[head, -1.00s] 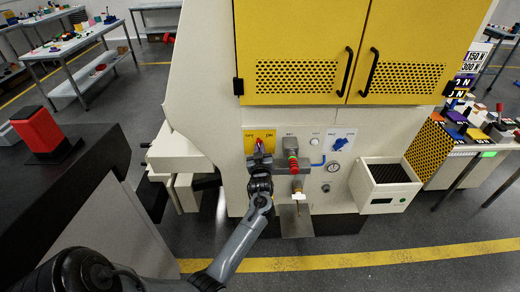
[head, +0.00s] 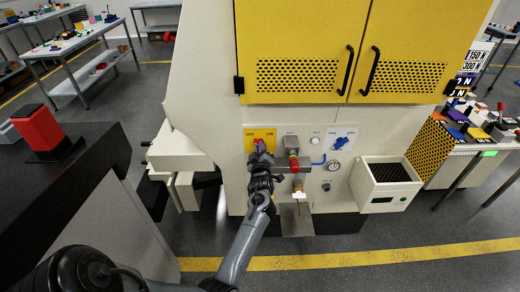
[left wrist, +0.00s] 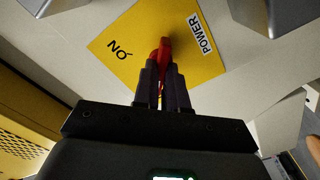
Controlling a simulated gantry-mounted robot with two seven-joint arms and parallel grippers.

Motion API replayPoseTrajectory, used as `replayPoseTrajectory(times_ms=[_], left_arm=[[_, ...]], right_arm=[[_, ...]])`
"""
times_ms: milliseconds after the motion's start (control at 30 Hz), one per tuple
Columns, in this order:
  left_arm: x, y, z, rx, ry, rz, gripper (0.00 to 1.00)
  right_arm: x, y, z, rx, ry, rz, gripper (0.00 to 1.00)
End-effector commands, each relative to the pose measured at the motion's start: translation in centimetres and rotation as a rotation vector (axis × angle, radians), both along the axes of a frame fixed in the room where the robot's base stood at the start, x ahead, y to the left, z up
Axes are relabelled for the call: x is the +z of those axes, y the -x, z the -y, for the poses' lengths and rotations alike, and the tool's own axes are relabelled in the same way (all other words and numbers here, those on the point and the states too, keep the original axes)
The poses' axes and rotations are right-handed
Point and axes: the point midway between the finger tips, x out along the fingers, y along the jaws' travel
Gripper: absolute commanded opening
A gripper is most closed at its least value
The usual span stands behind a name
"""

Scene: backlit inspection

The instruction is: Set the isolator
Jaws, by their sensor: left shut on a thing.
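The isolator is a red handle (head: 259,144) on a yellow plate (head: 250,133) marked OFF on the left and ON on the right, low on the machine's front. In the left wrist view the red handle (left wrist: 165,48) stands between the two dark fingers, in front of the yellow plate (left wrist: 125,50) with its ON mark upside down and a POWER label (left wrist: 201,33). My left gripper (head: 260,152) is shut on the handle; it also shows in the left wrist view (left wrist: 162,75). The fingers hide part of the handle, and I cannot tell which mark it points to. My right gripper is not in view.
Yellow doors (head: 300,45) with black handles hang above.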

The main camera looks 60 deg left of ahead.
Motion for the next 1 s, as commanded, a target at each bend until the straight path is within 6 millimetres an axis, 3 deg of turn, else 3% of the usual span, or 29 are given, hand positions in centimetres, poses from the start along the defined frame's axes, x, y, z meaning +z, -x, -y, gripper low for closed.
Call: replayPoseTrajectory(times_ms=[367,400,567,1000], left_arm=[[0.01,-0.01,0.01,0.000,0.004,0.006,0.00],[0.02,-0.01,0.00,0.000,0.004,0.006,0.15],[0.02,-0.01,0.00,0.000,0.003,0.005,0.37],[0.11,0.03,0.53,-0.003,0.004,0.004,0.37]], right_arm=[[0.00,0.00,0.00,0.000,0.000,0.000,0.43],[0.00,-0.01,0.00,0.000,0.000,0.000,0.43],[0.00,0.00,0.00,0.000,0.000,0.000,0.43],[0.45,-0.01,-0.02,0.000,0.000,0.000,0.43]])
